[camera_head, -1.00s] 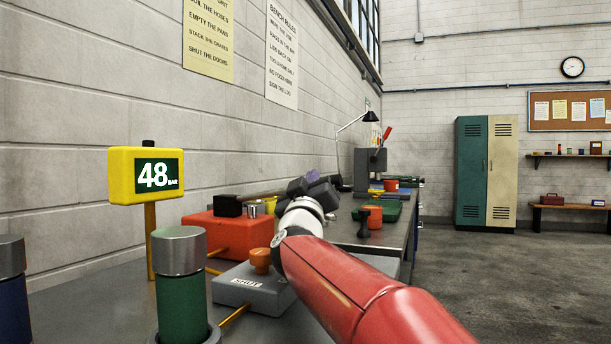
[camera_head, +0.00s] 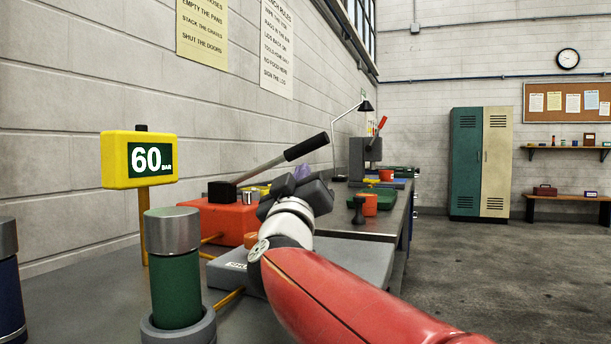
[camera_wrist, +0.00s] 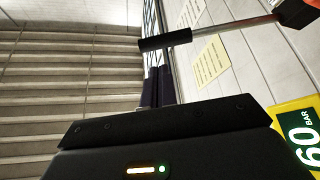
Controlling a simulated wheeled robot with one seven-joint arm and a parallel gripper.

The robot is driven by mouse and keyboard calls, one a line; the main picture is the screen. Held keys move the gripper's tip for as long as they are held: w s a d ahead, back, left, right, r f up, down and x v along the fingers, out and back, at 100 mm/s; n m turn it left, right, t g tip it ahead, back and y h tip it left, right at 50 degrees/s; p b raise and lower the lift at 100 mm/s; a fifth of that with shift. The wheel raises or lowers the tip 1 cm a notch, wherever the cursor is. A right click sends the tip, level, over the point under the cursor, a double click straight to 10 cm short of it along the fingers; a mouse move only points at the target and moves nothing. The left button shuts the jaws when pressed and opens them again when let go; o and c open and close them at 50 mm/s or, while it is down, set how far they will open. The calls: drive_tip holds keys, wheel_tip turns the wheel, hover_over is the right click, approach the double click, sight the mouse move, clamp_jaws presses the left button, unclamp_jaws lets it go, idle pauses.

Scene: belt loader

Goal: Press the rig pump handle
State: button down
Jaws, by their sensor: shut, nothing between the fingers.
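The rig pump handle is a steel rod with a black grip (camera_head: 306,147), slanting up to the right from a dark block on the red pump body (camera_head: 228,222). In the wrist view the black grip (camera_wrist: 166,40) lies across the picture just beyond my fingertips. My gripper (camera_head: 297,188) is shut and empty, to the right of the pump body and below the grip in the head view. Its dark fingers (camera_wrist: 158,86) stand side by side in the wrist view. I cannot tell whether they touch the grip. A yellow gauge (camera_head: 139,160) reads 60 bar.
Green (camera_head: 175,285) and blue (camera_head: 9,295) cylinders with grey tops stand at the front left. A grey block (camera_head: 231,272) lies partly behind my arm. An orange cup (camera_head: 369,204) and a lamp (camera_head: 345,118) are farther along the bench. Open floor lies to the right.

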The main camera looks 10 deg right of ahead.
drive_tip(key=shift+s+a, duration=0.25)
drive_tip(key=shift+s, duration=0.4)
drive_tip(key=shift+s+a, duration=0.25)
drive_tip(key=shift+s, duration=0.4)
drive_tip(key=shift+s+a, duration=0.25)
drive_tip(key=shift+s, duration=0.4)
drive_tip(key=shift+r, duration=0.15)
